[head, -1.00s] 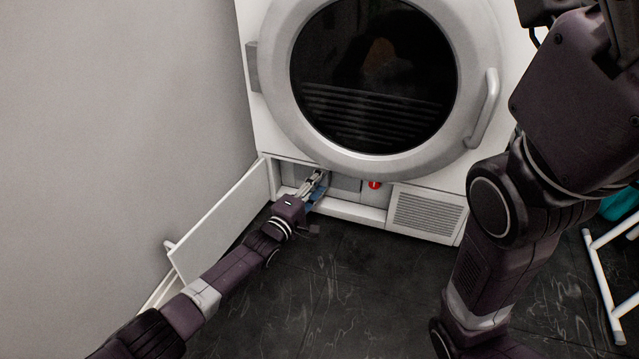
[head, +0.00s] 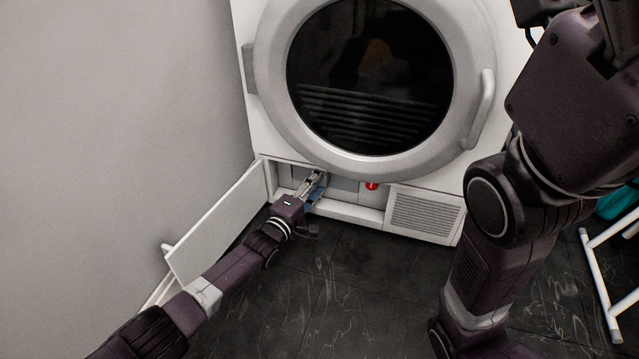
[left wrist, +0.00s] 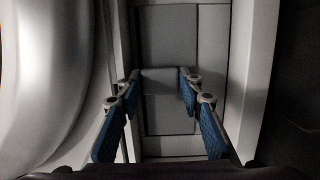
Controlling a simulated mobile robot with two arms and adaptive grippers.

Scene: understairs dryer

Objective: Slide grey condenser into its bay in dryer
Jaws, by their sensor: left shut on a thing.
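The white dryer (head: 245,125) has an open recess low at its front, under the round door. The grey condenser (head: 345,184) is in this bay, its front face showing beside my gripper. My left gripper (head: 316,184) reaches into the bay opening and is shut on the condenser. In the left wrist view my blue-padded fingers (left wrist: 159,76) stand apart, either side of a grey part of the condenser (left wrist: 168,112). How deep the condenser sits I cannot tell. A red latch (head: 371,186) is right of it. My right gripper is out of view.
The bay's white flap (head: 222,222) hangs open at the left, close to my left forearm and the grey wall. A vent grille (head: 425,213) is right of the bay. A white-legged rack (head: 600,285) stands at the right. Dark floor in front is clear.

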